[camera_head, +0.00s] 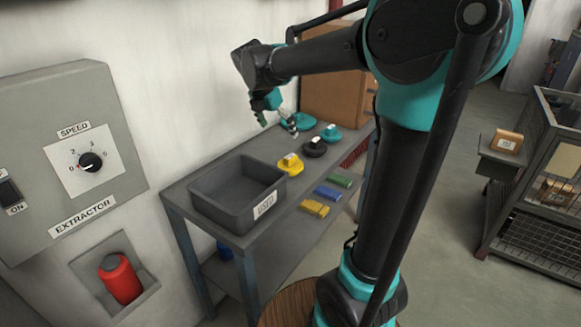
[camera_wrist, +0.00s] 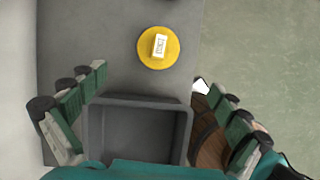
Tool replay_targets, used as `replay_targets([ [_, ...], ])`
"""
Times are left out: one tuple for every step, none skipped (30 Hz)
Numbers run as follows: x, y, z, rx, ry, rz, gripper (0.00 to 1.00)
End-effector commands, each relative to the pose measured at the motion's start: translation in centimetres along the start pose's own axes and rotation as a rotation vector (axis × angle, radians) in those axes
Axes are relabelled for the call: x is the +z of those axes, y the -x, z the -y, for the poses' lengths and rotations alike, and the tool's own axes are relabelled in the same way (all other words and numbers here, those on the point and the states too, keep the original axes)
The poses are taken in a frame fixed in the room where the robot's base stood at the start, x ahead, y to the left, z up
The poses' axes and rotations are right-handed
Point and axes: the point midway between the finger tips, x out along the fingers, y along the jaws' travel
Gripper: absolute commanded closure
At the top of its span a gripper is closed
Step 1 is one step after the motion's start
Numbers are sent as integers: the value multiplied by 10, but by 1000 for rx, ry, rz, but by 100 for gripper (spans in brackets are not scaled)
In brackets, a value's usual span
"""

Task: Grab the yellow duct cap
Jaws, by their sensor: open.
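The yellow duct cap (camera_head: 290,168) is a round disc with a pale labelled block on top. It lies flat on the grey table, just past the grey bin. In the wrist view the cap (camera_wrist: 147,57) is at the upper middle, beyond and between my open fingers. My gripper (camera_head: 278,124) is open and empty. It hangs above the back part of the table, higher than the cap and apart from it. In the wrist view its fingers stand wide to the left and right (camera_wrist: 150,80).
A grey bin (camera_head: 265,205) labelled USED stands left of the cap. A black cap (camera_head: 314,150) and a teal cap (camera_head: 331,135) lie farther back. The wall is at the left.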

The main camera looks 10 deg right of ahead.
Motion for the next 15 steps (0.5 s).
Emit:
replay_targets([
  [0,-10,1,-1,-3,0,0],
  [0,-16,0,-1,-4,0,0],
  [0,-24,0,0,-4,-1,0],
  [0,-30,0,0,-4,-1,0],
  [0,-37,1,-1,-4,-1,0],
  [0,-44,0,-1,-5,-1,0],
  [0,-51,0,-1,-5,-1,0],
  [0,-56,0,-1,-5,-1,0],
  [0,-64,0,0,-6,-1,0],
  [0,-70,0,0,-6,-1,0],
  [0,-76,0,0,-6,-1,0],
  [0,-82,0,0,-6,-1,0],
  [0,-87,0,0,-5,-1,0],
  [0,-91,0,0,-5,-1,0],
  [0,-96,0,1,-5,-1,0],
])
